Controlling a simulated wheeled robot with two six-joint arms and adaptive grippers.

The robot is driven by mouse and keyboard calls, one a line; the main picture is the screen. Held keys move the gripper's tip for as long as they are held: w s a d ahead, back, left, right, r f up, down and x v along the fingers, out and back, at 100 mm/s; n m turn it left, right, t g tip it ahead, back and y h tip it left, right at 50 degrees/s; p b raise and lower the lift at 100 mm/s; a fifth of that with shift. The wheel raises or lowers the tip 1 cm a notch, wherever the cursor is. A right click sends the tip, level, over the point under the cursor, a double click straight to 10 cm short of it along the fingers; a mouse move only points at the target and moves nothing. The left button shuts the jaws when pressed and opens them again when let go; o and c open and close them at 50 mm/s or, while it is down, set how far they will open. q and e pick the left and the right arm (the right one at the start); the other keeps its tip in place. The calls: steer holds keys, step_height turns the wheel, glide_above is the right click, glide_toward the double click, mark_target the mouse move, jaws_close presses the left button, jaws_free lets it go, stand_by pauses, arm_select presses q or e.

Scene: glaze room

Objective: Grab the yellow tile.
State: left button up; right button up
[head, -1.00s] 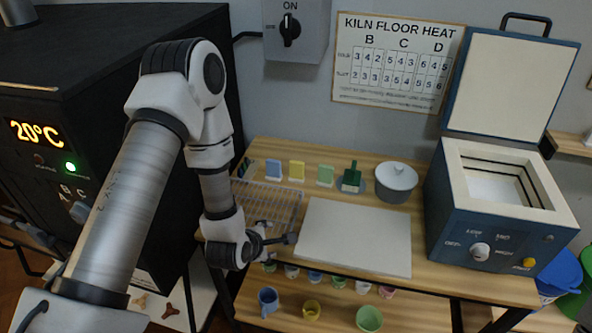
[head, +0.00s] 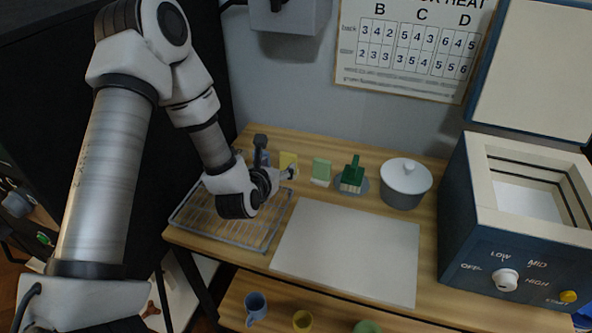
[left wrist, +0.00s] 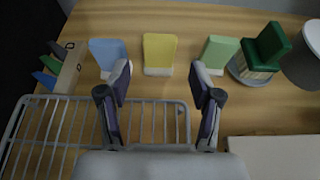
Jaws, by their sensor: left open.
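The yellow tile (left wrist: 159,53) stands upright in a pale base on the wooden bench in the left wrist view, between a blue tile (left wrist: 109,53) and a light green tile (left wrist: 218,50). In the head view the yellow tile (head: 288,163) is partly hidden by my left gripper. My left gripper (left wrist: 160,82) is open and empty. Its two fingers are spread wide, and the yellow tile stands just beyond the gap between them. In the head view my left gripper (head: 275,158) is over the back of the wire rack. My right gripper is not in view.
A wire rack (head: 225,232) lies on the bench under my left arm. A dark green tool (head: 353,175) on a saucer and a lidded grey pot (head: 404,184) stand to the right. A white board (head: 345,250) lies in front. A small kiln (head: 520,220) stands at the right.

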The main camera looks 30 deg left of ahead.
mark_target(287, 161)
arm_select(q)
steer(key=shift+f, duration=0.55)
steer(key=p+x, duration=0.2)
steer(key=x, duration=0.5)
steer(key=shift+w+a+f+p, duration=0.15)
steer(key=shift+w+p, duration=0.15)
steer(key=shift+w+f, duration=0.3)
steer(key=c, duration=1)
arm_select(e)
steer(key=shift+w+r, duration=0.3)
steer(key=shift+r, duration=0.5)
